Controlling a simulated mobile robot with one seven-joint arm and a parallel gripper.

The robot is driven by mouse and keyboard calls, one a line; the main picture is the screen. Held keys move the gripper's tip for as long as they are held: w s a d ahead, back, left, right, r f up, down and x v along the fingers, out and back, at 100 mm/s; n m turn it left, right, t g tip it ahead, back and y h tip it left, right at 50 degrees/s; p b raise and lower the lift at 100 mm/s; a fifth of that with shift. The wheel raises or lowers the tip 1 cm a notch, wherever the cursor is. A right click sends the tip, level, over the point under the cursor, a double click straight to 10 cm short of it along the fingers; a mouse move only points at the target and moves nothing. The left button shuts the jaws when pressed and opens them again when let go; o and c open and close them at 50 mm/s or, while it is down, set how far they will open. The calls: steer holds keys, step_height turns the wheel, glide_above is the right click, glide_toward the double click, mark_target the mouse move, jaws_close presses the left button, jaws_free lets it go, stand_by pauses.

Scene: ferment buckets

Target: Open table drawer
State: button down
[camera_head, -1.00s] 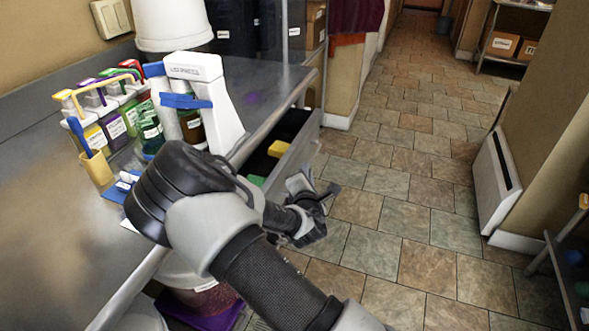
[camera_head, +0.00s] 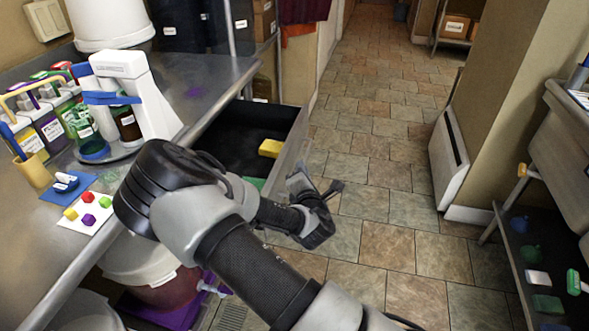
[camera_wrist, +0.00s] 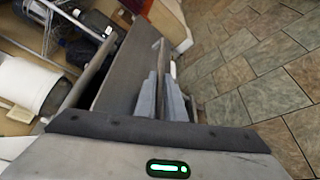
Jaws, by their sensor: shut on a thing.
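The table drawer (camera_head: 293,140) stands pulled well out from under the steel table (camera_head: 192,80). Its dark inside shows, with a yellow block (camera_head: 270,148) and a green item (camera_head: 254,182) in it. My gripper (camera_head: 298,180) is at the outer side of the drawer front, shut on the drawer handle. The handle itself is mostly hidden by my fingers and wrist. In the wrist view, my gripper's fingers (camera_wrist: 162,98) are close together against the grey drawer front (camera_wrist: 125,75). My arm covers the near end of the drawer in the head view.
The tabletop holds a white press stand (camera_head: 137,95), several labelled bottles and a card with coloured cubes (camera_head: 88,213). A bucket (camera_head: 150,265) stands beneath the table. The tiled floor (camera_head: 375,150) to the right is clear up to a wall heater (camera_head: 449,160) and a shelf.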

steer(key=shift+s+d, duration=0.1)
steer(key=shift+d, duration=0.15)
steer(key=c, duration=1.8)
jaws_free()
steer(key=shift+c, duration=0.2)
steer(key=p+v, duration=0.9)
steer(key=v, duration=0.8)
steer(key=shift+s, duration=0.2)
steer(key=shift+r, duration=0.1)
